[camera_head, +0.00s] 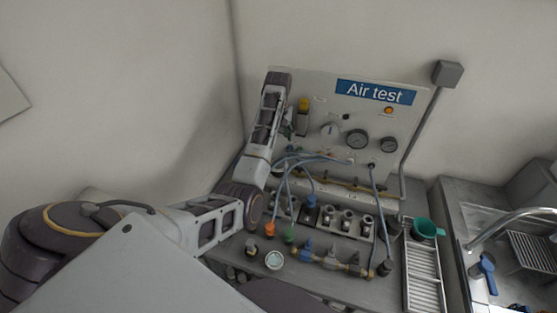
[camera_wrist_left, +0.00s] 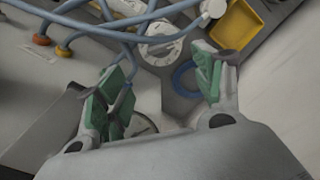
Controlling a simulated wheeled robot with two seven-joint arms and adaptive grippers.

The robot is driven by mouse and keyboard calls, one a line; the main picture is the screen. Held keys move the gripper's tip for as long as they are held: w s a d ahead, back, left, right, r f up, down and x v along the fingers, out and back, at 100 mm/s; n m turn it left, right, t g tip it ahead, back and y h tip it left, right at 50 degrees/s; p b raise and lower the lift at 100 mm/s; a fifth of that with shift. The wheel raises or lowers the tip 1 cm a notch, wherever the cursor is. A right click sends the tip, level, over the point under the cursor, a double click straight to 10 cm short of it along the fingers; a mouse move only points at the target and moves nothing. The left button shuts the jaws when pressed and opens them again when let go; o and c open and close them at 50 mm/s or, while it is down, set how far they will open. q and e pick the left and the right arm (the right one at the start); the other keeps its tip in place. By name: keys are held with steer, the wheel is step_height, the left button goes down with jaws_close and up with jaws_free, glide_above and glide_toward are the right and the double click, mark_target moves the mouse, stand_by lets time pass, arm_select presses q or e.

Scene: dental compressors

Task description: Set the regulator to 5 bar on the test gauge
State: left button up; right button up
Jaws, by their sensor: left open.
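The air test panel (camera_head: 350,97) leans at the back of the bench. A round pale knob (camera_head: 329,129) with marks sits left of two gauges, a larger one (camera_head: 357,139) and a smaller one (camera_head: 389,144). I cannot tell which is the test gauge, and their readings are too small to read. My left gripper (camera_head: 288,131) is at the panel's left side, left of the knob. In the left wrist view my open, green-padded fingers (camera_wrist_left: 160,72) are apart and empty. A pale marked knob (camera_wrist_left: 159,43) lies beyond them, near a blue ring (camera_wrist_left: 186,78). A dial (camera_wrist_left: 142,126) is partly hidden by a finger.
Blue hoses (camera_head: 310,158) run across the panel's lower front; they also cross the top of the wrist view (camera_wrist_left: 90,28). Fittings (camera_head: 330,257) crowd the bench.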

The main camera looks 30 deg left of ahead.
mark_target(278, 161)
arm_select(q)
steer(key=shift+f, duration=5.6)
steer(key=c, duration=1)
